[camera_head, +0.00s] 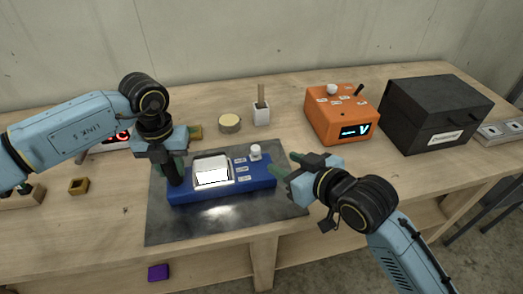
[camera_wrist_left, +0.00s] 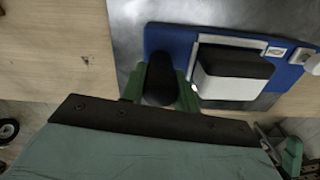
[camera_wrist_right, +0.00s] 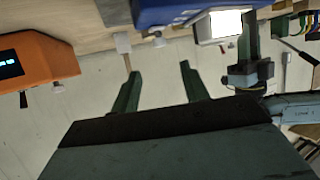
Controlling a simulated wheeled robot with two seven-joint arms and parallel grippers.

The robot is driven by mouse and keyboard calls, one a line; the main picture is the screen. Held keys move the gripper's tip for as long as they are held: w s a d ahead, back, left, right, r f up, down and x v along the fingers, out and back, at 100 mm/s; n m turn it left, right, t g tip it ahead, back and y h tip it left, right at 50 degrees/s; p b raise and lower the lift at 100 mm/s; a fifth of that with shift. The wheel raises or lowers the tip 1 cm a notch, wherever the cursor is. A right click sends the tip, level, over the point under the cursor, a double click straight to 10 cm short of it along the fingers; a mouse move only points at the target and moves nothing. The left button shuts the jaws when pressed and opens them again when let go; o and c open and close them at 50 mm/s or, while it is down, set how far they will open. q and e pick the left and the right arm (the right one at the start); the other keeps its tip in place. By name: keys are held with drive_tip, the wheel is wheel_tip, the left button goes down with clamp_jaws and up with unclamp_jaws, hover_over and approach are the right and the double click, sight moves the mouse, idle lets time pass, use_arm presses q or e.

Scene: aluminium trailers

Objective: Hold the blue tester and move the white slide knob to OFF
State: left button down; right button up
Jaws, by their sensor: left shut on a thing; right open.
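The blue tester (camera_head: 228,191) lies on a dark metal mat (camera_head: 188,229), with a lit white screen (camera_head: 212,172) in a raised housing. Its white slide knob (camera_head: 255,152) is at the far right, by the farthest of several small labels that are too small to read. My left gripper (camera_head: 173,170) is shut on the tester's black handle (camera_wrist_left: 159,78) at its left end. My right gripper (camera_head: 285,164) is open and empty, just right of the tester and apart from the knob. In the right wrist view the tester (camera_wrist_right: 165,13) shows beyond the fingers.
An orange meter (camera_head: 335,115) and a black case (camera_head: 430,112) stand at the right. A white cup (camera_head: 261,115) with a stick and a round wooden disc (camera_head: 229,123) stand behind the tester. A brass block (camera_head: 78,185) lies at the left. Bare table lies right of the mat.

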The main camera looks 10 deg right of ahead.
sight(258, 150)
drive_tip(key=x, duration=1)
drive_tip(key=shift+w+a+f, duration=0.1)
drive_tip(key=shift+w+f, duration=0.05)
drive_tip(key=shift+w, duration=0.15)
clamp_jaws()
drive_tip(key=shift+s, duration=0.1)
